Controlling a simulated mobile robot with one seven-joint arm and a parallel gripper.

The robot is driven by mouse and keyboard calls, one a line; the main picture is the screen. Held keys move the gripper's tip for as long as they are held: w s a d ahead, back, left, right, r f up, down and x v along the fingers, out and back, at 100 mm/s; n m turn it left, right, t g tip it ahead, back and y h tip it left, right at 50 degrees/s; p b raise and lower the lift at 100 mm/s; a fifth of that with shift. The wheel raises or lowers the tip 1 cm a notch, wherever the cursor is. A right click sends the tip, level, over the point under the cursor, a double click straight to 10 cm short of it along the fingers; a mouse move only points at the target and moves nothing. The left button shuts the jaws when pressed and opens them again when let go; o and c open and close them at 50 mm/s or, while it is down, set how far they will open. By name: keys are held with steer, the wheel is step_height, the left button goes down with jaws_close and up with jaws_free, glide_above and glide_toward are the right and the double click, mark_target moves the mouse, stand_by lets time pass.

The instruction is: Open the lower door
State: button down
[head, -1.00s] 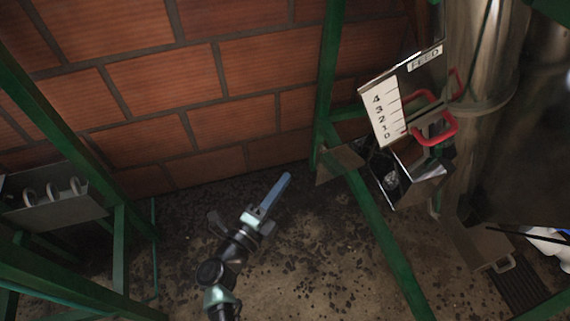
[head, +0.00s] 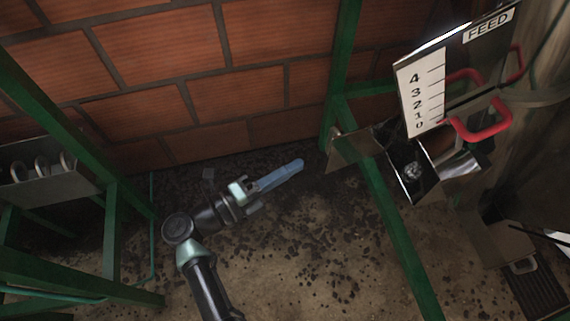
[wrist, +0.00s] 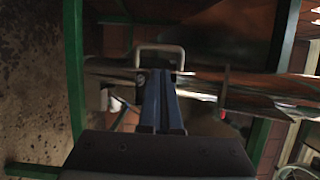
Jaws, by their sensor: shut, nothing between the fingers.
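My gripper (head: 297,165) has long blue fingers, pressed together with nothing held. In the head view it is above the gritty floor, left of the feed hopper and apart from it.
The FEED plate (head: 488,25), the number scale (head: 417,95) and red handles (head: 482,128) are at the upper right. A green post (head: 395,235) stands between my gripper and the grey panel. A green frame (head: 110,240) is at left. The floor between is open.

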steer(key=b+x, duration=0.1)
steer(key=x, duration=0.6)
steer(key=shift+w, duration=0.1)
steer(key=w+b, duration=0.1)
steer(key=w, duration=0.2)
steer(key=shift+a, duration=0.3)
stand_by(0.4)
